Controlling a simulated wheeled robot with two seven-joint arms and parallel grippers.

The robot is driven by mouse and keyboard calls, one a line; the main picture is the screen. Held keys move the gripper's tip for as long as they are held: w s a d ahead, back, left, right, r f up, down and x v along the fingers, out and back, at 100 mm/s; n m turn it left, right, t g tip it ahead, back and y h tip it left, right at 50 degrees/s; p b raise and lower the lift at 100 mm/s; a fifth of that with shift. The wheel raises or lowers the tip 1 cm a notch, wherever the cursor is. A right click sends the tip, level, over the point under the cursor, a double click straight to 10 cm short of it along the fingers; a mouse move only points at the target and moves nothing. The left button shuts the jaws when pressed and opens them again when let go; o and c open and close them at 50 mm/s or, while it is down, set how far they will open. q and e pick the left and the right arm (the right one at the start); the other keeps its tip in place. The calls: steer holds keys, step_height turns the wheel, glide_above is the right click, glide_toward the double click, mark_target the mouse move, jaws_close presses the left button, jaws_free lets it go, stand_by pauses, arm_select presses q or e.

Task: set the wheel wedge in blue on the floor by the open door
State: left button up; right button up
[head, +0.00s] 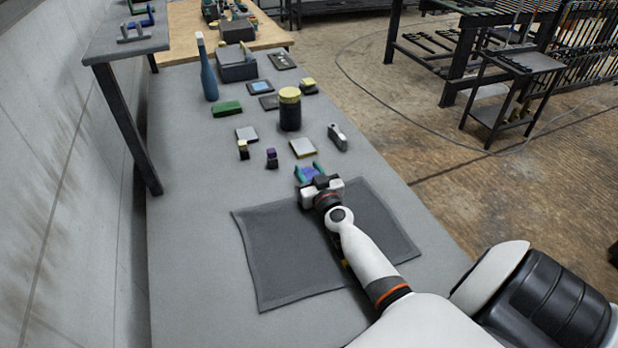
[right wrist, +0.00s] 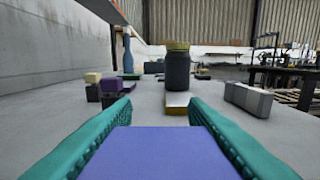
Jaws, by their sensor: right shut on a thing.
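My right gripper (head: 308,170) is shut on the blue wheel wedge (head: 309,175), just beyond the far edge of the dark mat. In the right wrist view the wedge (right wrist: 160,153) shows as a flat blue-violet face between the two teal fingers. Its underside and far end are hidden, so I cannot tell whether it touches the table. My left gripper is not in view. I cannot make out an open door in either view.
The grey table (head: 190,240) holds a dark mat (head: 275,260), a yellow-lidded jar (head: 289,112), a blue bottle (head: 208,75), a grey block (head: 337,137) and several small blocks. The table's left front is clear. Brown floor (head: 420,150) and dark racks lie to the right.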

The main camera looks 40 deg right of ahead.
mark_target(309, 171)
step_height(309, 171, up, 17)
steer(key=p, duration=1.5)
steer(key=s+a+n+y+b, duration=0.25)
steer(key=s+a+b, duration=0.3)
steer(key=a, duration=0.65)
steer(key=s+a+n+y+b, duration=0.1)
steer(key=s+a+y+b, duration=0.35)
steer(key=a, duration=0.75)
steer(key=s+f+h, duration=0.1)
steer(key=s+f, duration=0.1)
steer(key=s, duration=0.8)
steer(key=shift+s+a+f+t+h, duration=0.15)
steer(key=shift+a+f+t+h, duration=0.15)
steer(key=shift+t+h, duration=0.1)
